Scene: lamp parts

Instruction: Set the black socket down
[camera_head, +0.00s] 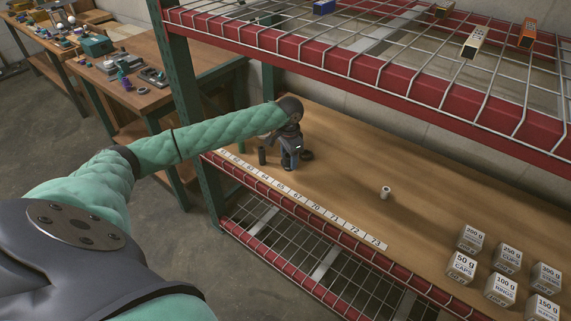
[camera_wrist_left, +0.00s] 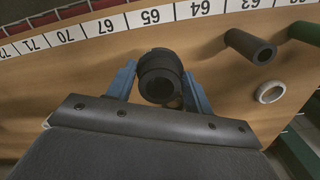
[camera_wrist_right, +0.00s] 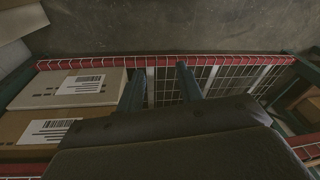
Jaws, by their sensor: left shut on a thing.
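The black socket (camera_wrist_left: 160,75) is a short dark ribbed cylinder with a hole in its end. It sits between the two blue fingers of my left gripper (camera_wrist_left: 158,88), which is shut on it. In the head view my left gripper (camera_head: 289,163) points down close over the wooden shelf, behind the number strip (camera_head: 300,200). I cannot tell whether the socket touches the wood. My right gripper (camera_wrist_right: 161,90) is open and empty, with the lower wire shelf beyond its fingers.
A pale ring (camera_wrist_left: 270,92) shows in the left wrist view. A small white cylinder (camera_head: 385,192) and labelled boxes (camera_head: 461,267) stand rightward. The red-edged upper shelf (camera_head: 330,70) overhangs.

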